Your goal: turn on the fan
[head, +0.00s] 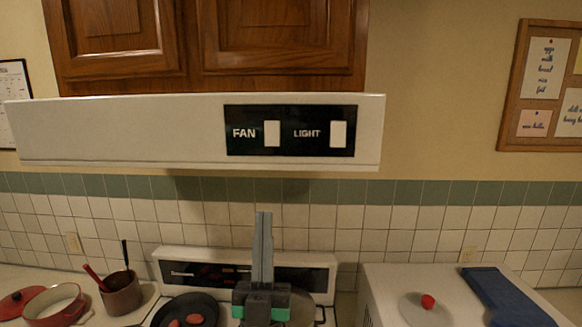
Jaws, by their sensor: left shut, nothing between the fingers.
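The white range hood (120,128) spans the upper left and middle of the head view. Its black panel has a white switch (272,134) beside the word FAN and a similar white switch (338,134) beside the word LIGHT. My left gripper (263,214) points upward below the hood, in front of the stove's back panel. Its fingers are together and empty. Its tips appear below the FAN switch in the picture, apart from it. My right gripper is not in view.
Wooden cabinets (275,40) are above the hood. On the stove (315,276) is a dark pan (185,308) with food. A red pot (55,303) and a brown pot with utensils (122,295) stand left. At right are a lid (410,303) and blue cloth-like item (508,297).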

